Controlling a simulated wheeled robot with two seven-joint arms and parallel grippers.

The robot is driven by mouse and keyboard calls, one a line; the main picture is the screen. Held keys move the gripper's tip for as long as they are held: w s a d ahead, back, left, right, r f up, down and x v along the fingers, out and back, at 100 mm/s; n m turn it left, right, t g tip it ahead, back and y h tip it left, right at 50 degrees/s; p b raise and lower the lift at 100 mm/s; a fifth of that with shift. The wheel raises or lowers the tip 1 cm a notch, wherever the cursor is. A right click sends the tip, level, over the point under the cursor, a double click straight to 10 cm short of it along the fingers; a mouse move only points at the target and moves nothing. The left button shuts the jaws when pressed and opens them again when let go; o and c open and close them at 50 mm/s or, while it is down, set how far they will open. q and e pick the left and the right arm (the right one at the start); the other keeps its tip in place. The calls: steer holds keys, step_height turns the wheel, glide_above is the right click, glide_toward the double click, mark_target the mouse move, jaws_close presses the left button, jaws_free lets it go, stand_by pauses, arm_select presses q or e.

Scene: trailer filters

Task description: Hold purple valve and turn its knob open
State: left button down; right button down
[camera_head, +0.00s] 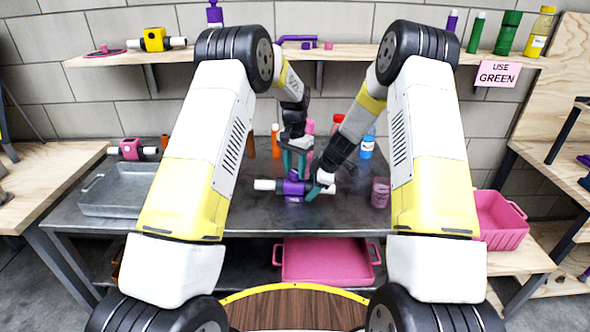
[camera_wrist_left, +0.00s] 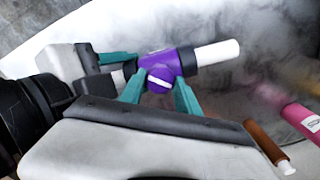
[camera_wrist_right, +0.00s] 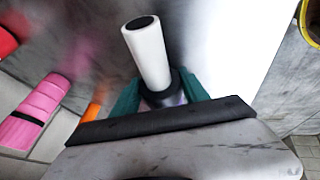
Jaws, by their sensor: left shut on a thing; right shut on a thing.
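The purple valve (camera_head: 293,187) lies level above the grey metal table, with a white pipe at each end and black collars. In the left wrist view the valve (camera_wrist_left: 180,60) shows its round purple knob (camera_wrist_left: 157,82) with a white stripe. My left gripper (camera_head: 294,172) comes down from above and is shut on the knob, its teal fingers on either side. My right gripper (camera_head: 317,187) is shut on the valve's right end. In the right wrist view its fingers grip near the black collar, below the white pipe (camera_wrist_right: 149,55). The purple body is mostly hidden there.
A grey metal tray (camera_head: 118,190) and a pink valve (camera_head: 131,149) are at the table's left. Bottles, including a blue one (camera_head: 367,146), stand behind the grippers. A pink cup (camera_head: 380,192) is close on the right. A pink bin (camera_head: 328,262) sits below.

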mark_target(295, 171)
arm_select(q)
steer(key=n, duration=0.4)
steer(key=shift+n, duration=2.1)
steer(key=c, duration=0.9)
jaws_free()
steer(key=shift+o, duration=0.2)
steer(key=shift+r, duration=0.15)
step_height(295, 171, up, 12)
arm_select(e)
steer(key=shift+c, duration=2.4)
jaws_free()
